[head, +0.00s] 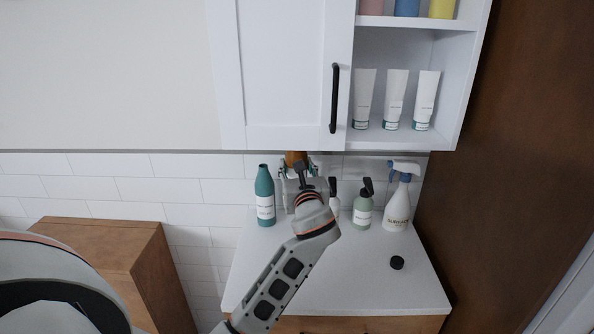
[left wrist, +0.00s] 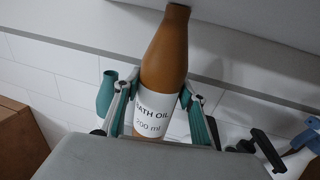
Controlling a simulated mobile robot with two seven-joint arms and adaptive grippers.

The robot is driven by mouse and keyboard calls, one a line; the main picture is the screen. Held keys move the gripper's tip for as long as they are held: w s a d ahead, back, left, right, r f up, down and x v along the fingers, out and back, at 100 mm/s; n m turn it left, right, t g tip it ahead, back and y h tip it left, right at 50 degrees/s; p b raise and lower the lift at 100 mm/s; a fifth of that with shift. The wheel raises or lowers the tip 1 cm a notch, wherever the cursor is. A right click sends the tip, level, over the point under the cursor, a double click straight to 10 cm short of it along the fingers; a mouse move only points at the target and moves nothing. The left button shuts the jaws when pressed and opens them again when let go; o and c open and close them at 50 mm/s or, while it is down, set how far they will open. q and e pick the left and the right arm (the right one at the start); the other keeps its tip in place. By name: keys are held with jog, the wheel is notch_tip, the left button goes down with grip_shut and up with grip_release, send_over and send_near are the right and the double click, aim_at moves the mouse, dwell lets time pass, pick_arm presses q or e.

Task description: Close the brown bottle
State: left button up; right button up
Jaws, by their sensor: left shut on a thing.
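The brown bottle (left wrist: 165,50) has a white bath oil label and stands between the fingers of my left gripper (left wrist: 158,92). The fingers are shut on it at label height, one on each side. Its narrow neck is at the top of the left wrist view, close below the cabinet, and no black cap shows on it. In the head view only a bit of the brown bottle (head: 295,157) shows behind my left gripper (head: 297,173); the base is hidden. A small black cap (head: 397,262) lies on the white counter (head: 350,285). My right gripper is out of view.
A teal bottle (head: 265,200) stands left of the gripper. A pump bottle (head: 363,205) and a spray bottle (head: 398,205) stand to the right, with another dispenser partly hidden. A white wall cabinet (head: 285,70) overhangs the counter's back. The front counter is mostly clear.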

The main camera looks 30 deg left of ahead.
aim_at(296, 176)
pick_arm(q)
jog(key=s+a+b+v, duration=0.1)
jog(key=s+a+v, duration=0.1)
jog(key=v, duration=1.4)
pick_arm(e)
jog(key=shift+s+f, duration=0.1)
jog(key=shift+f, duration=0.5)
pick_arm(q)
jog(key=shift+s+r, duration=0.1)
jog(key=o, duration=0.9)
jog(key=c, duration=1)
jog(key=shift+o, duration=0.2)
jog(key=x, duration=0.3)
jog(key=w+d+x, duration=0.1)
jog(key=x, duration=0.7)
jog(key=shift+w+d+p, duration=0.2)
jog(key=shift+w+p, duration=0.1)
jog(key=shift+p, duration=0.05)
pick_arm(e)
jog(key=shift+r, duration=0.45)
